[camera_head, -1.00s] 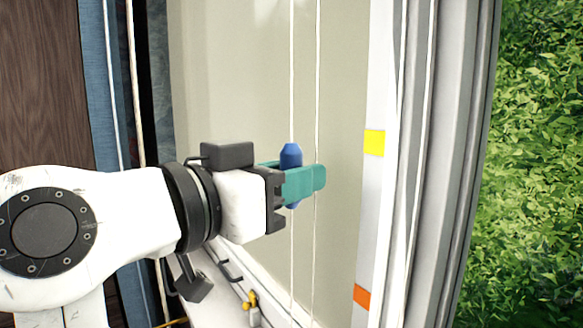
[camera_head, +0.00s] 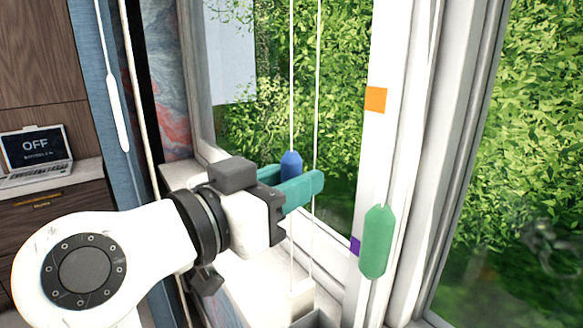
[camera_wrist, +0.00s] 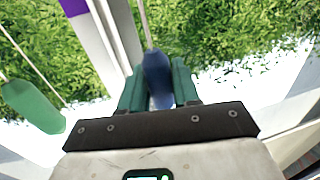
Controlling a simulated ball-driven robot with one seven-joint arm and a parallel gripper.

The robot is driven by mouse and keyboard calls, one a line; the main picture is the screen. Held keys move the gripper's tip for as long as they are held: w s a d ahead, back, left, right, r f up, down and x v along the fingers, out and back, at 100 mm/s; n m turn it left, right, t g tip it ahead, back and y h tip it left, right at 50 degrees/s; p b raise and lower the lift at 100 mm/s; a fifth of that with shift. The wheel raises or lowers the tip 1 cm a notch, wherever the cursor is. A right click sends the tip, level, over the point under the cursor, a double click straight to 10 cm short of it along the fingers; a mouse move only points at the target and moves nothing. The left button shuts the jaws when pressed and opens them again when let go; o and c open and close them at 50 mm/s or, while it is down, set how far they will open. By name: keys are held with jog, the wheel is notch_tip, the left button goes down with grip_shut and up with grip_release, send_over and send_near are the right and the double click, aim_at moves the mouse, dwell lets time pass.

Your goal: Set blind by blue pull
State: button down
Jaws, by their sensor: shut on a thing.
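The blue pull (camera_head: 291,163) hangs upright on a thin white cord in front of the window, and it also shows in the wrist view (camera_wrist: 157,75). My gripper (camera_head: 305,186) is shut on the blue pull, with its teal fingers on either side; the fingers hide the pull's lower part. In the wrist view my gripper (camera_wrist: 158,92) holds the pull between both fingers. No blind covers the glass around the pull; a pale panel (camera_head: 232,65) shows at the upper left, and I cannot tell whether it is the blind.
A green pull (camera_head: 378,242) hangs right of my gripper. An orange mark (camera_head: 376,99) and a purple mark (camera_head: 355,246) sit on the window frame. A white pull (camera_head: 118,115) hangs at the left. A laptop (camera_head: 36,153) reading OFF stands on a cabinet.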

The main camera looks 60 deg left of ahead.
jog(key=shift+f, duration=0.5)
jog(key=c, duration=1)
grip_release()
jog(key=shift+o, duration=0.2)
jog(key=v, duration=1.1)
jog(key=shift+b, duration=0.45)
jog(key=shift+a+r, duration=0.1)
